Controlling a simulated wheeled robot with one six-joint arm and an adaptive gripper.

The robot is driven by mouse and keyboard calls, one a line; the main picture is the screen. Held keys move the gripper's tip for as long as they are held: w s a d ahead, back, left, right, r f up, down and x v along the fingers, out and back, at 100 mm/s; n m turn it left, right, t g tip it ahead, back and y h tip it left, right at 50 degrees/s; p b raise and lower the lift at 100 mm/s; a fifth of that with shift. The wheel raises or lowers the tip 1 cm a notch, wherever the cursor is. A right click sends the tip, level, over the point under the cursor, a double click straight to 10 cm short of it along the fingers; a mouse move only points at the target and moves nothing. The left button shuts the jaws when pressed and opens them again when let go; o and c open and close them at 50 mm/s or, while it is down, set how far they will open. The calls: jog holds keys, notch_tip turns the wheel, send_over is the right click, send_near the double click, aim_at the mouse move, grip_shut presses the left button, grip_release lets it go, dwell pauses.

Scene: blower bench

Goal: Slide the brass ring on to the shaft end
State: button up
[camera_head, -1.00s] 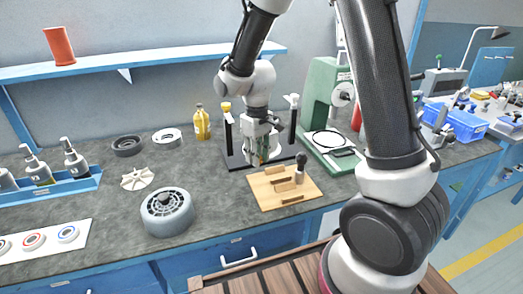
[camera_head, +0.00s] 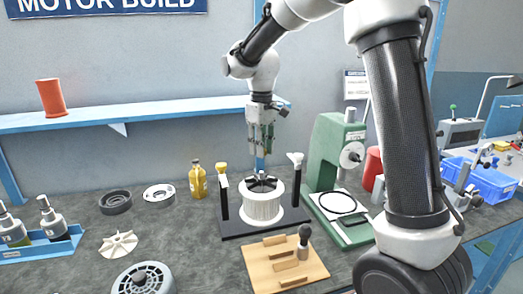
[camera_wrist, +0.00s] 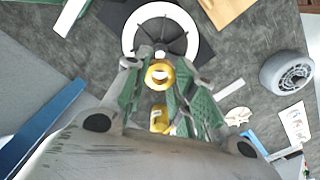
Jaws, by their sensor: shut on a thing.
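The brass ring (camera_wrist: 159,76) shows between the fingertips of my gripper (camera_wrist: 158,82) in the wrist view, its hole facing the camera. My gripper (camera_head: 262,150) is shut on it, fingers pointing down, in the air above the white ribbed cylinder (camera_head: 262,207). In the head view the ring is too small to make out. The cylinder stands upright on a dark base (camera_head: 236,230), with a dark spoked top (camera_head: 261,183). In the wrist view this spoked top (camera_wrist: 160,36) lies beyond the ring.
Dark posts (camera_head: 224,198) stand on both sides of the cylinder. A wooden board (camera_head: 285,268) with slats and a dark-handled tool lies in front. A green press (camera_head: 325,150) stands right, a yellow bottle (camera_head: 198,180) left. The blue shelf (camera_head: 60,120) runs behind.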

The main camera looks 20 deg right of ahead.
aim_at(262, 172)
jog(key=shift+f, duration=2.5)
jog(key=shift+f, duration=1.6)
jog(key=o, duration=1.1)
notch_tip(262, 172, up, 12)
jog(key=shift+r, duration=0.1)
